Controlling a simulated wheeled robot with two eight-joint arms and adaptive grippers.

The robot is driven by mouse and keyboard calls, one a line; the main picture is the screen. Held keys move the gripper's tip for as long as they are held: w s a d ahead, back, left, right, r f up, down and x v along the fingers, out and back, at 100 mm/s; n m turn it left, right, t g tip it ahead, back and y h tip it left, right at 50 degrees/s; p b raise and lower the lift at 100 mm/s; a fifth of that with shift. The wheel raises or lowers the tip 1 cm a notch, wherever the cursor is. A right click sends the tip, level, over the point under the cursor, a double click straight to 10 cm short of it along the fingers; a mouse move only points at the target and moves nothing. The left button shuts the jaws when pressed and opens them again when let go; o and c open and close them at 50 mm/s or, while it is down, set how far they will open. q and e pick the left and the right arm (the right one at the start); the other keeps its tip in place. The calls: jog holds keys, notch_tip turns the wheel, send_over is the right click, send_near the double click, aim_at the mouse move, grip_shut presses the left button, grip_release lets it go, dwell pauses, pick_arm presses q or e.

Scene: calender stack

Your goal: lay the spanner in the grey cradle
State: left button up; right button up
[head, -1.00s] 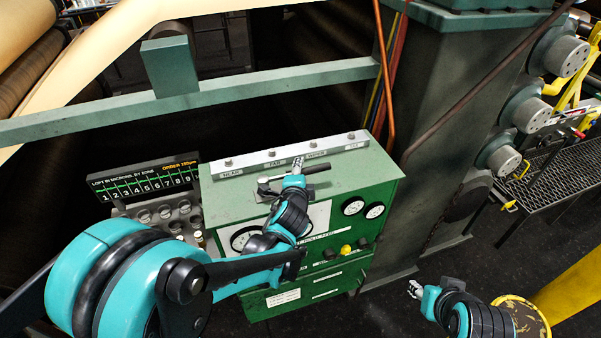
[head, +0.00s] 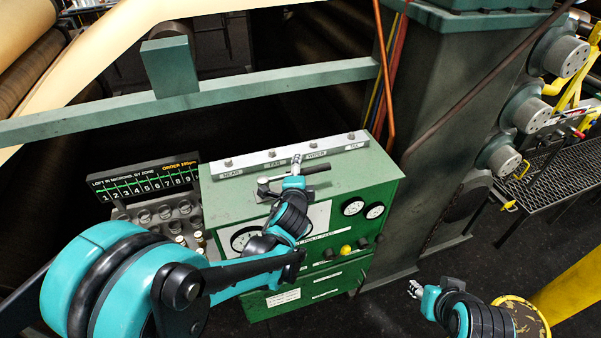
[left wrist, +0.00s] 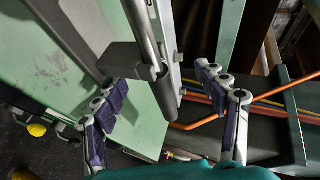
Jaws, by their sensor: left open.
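The spanner (head: 318,167) shows as a dark bar over the top of the green cabinet, passing by my left gripper (head: 297,162). In the left wrist view the spanner (left wrist: 166,92) is a grey rod with a dark, rounded end. My left gripper (left wrist: 165,108) is open, with one finger on each side of the rod's end and no clear contact. A grey block, seemingly the cradle (left wrist: 112,60), is beside the rod; I cannot tell whether the rod rests in it. In the head view it is at the left of the hand (head: 264,186). My right gripper (head: 414,289) hangs at the lower right, empty.
A labelled metal rail (head: 290,156) with bolts runs along the back of the green cabinet (head: 356,180). A display panel (head: 145,185) stands to the left. A dark machine column (head: 430,130) rises at the right. Orange and yellow cables (left wrist: 285,90) pass near the fingers.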

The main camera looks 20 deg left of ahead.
pick_arm(q)
jog(key=p+v, duration=0.2)
jog(key=v, duration=0.5)
jog(key=shift+s+p, duration=0.25)
jog(key=shift+p, duration=0.1)
dwell(0.4)
jog(key=shift+r, duration=0.15)
dwell(0.4)
jog(key=s+a+f+n+g+h, duration=0.15)
jog(key=s+n+g, duration=0.55)
jog(key=s+n, duration=0.9)
notch_tip(320, 180, down, 29)
jog(key=s+m+b, duration=0.1)
jog(key=s+b, duration=0.1)
jog(key=b, duration=2.6)
jog(key=shift+s+r+m+h+b, duration=0.2)
jog(key=shift+m+h+b, duration=0.1)
jog(key=shift+h+b, duration=0.05)
